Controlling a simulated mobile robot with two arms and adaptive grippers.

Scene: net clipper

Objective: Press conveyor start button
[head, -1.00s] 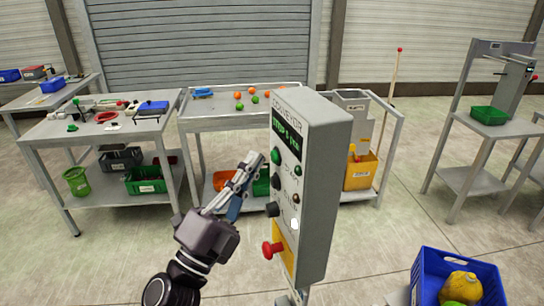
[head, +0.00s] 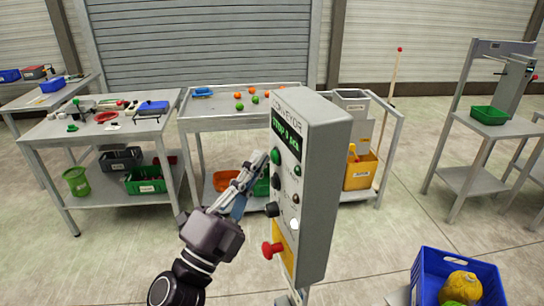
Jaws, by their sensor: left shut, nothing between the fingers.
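The grey conveyor control box (head: 316,190) stands on a post in the middle of the head view, its panel facing left. A small screen (head: 287,137) with green text is near its top. The green start button (head: 275,157) is below the screen, with black knobs (head: 272,209) and a red mushroom button (head: 271,250) lower down. My left gripper (head: 259,160) is shut and empty. Its fingertips are just left of the green button, at about its height; I cannot tell whether they touch it. My right gripper is not in view.
Behind the box stands a table (head: 215,105) with several orange and green balls. A table with tools (head: 60,130) is at left. A blue crate (head: 428,262) holding a yellow fruit is at lower right. The floor between is open.

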